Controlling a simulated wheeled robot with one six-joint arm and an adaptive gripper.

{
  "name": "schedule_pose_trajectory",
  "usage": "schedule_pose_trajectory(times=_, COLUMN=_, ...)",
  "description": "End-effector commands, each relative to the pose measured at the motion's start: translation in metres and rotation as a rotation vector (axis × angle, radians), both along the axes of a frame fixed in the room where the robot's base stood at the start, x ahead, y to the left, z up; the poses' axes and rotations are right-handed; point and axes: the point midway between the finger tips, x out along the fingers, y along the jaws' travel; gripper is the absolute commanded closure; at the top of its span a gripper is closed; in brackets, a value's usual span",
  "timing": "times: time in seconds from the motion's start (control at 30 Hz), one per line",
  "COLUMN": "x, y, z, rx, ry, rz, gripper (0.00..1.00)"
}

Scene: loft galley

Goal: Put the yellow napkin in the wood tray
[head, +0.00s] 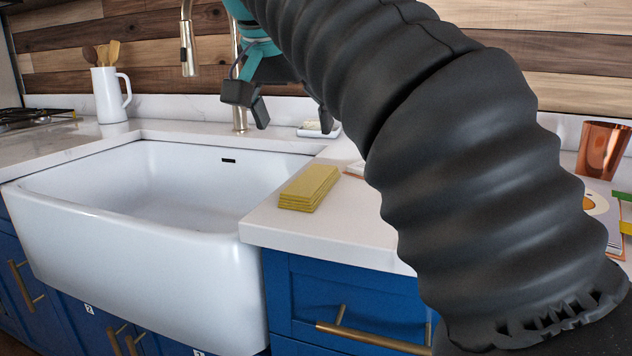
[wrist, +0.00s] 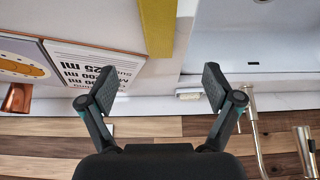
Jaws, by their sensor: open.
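The yellow napkin (head: 309,188) lies folded in a flat stack on the white counter (head: 345,220), beside the sink's right rim, near the counter's front edge. It also shows in the wrist view (wrist: 158,24), at the top centre. My gripper (head: 294,116) is in the air above and behind the napkin, near the faucet. Its two fingers stand wide apart in the wrist view (wrist: 158,88), with nothing between them. The napkin is apart from the fingers. I see no wood tray in either view; my arm hides part of the counter.
The white sink (head: 190,180) opens left of the napkin, with a brass faucet (head: 187,48) behind. An open printed book (wrist: 100,62) lies beside the napkin. A small white dish (head: 318,129) stands at the back. A copper cup (head: 602,150) stands right; a white jug (head: 108,95) stands left.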

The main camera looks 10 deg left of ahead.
Motion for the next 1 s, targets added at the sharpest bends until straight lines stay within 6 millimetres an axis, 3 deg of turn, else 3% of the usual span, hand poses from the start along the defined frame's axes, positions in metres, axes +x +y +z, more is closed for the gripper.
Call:
schedule_pose_trajectory(times=0.1, x=0.012, y=-0.004, z=-0.023, rx=-0.002, ry=0.001, rz=-0.007, gripper=0.1)
schedule_pose_trajectory(times=0.3, x=0.03, y=-0.006, z=-0.052, rx=0.0, ry=0.0, rz=-0.007, gripper=0.1)
schedule_pose_trajectory(times=0.67, x=0.041, y=-0.005, z=-0.07, rx=-0.001, ry=0.001, rz=-0.003, gripper=0.1)
schedule_pose_trajectory(times=1.0, x=0.065, y=-0.007, z=-0.106, rx=-0.001, ry=0.0, rz=-0.003, gripper=0.1)
